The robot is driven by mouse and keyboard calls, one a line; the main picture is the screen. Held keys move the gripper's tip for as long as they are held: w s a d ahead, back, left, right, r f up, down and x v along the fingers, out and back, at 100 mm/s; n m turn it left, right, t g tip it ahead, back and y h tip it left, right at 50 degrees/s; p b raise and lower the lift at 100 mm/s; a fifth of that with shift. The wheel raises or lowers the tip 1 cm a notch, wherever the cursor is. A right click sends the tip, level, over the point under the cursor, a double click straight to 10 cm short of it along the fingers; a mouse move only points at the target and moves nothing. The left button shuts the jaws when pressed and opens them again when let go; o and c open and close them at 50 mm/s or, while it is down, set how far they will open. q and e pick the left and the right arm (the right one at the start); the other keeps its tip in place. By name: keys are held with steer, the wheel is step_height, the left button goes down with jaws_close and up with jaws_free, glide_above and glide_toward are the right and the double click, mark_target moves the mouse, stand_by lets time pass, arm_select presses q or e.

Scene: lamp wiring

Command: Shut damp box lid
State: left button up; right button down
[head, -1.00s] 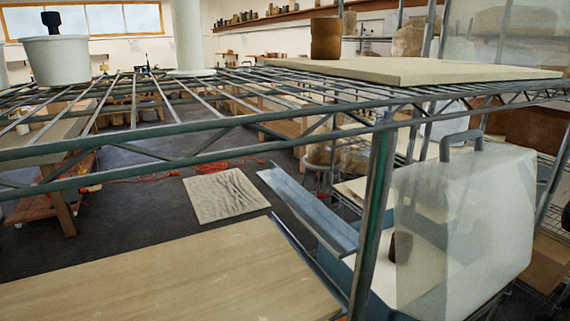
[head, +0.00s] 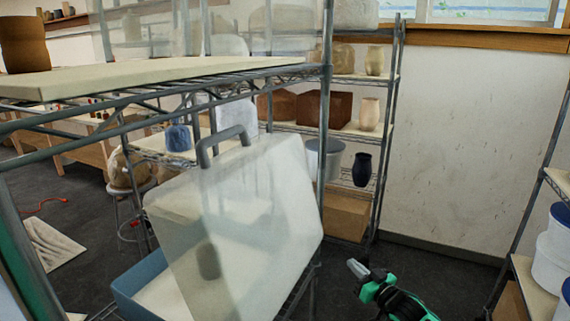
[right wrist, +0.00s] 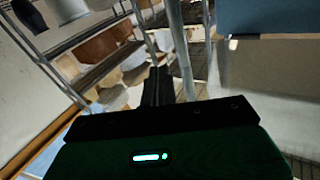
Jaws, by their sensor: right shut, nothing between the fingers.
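The damp box (head: 128,291) is a blue tub on a wire shelf at the lower middle of the head view. Its translucent lid (head: 285,205) stands raised and steeply tilted, with a grey handle (head: 222,135) at its top left edge. A small brown object shows dimly through the lid. My right gripper (head: 357,268) is low, to the right of the lid and apart from it, shut and empty. Its dark fingers (right wrist: 157,85) also show in the right wrist view, with a blue panel, perhaps the box, at upper right. My left gripper is not in view.
A wire shelf (head: 150,95) with a pale board (head: 160,78) hangs over the box at upper left. A grey upright post (head: 326,90) stands by the lid. Racks with pots stand behind, and another with white buckets (head: 552,255) at far right. Floor between is open.

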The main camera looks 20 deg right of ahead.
steer(key=s+a+r+n+y, duration=0.3)
steer(key=s+a+r+y, duration=0.15)
steer(key=r, duration=0.65)
steer(key=s+a+r+n+g+y, duration=0.1)
steer(key=s+a+r+n+y, duration=0.25)
steer(key=r, duration=0.75)
steer(key=s+a+r+n+y, duration=0.25)
steer(key=a+r+y, duration=0.3)
steer(key=r, duration=0.55)
arm_select(q)
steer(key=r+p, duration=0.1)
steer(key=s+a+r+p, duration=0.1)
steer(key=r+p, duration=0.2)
steer(key=p, duration=0.1)
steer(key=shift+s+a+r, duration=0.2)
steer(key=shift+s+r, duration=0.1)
arm_select(e)
steer(key=w+a+r+m, duration=0.1)
steer(key=w+a+r, duration=0.2)
steer(key=w+a, duration=0.5)
steer(key=shift+a+r, duration=0.35)
steer(key=shift+a, duration=0.2)
steer(key=shift+w, duration=0.1)
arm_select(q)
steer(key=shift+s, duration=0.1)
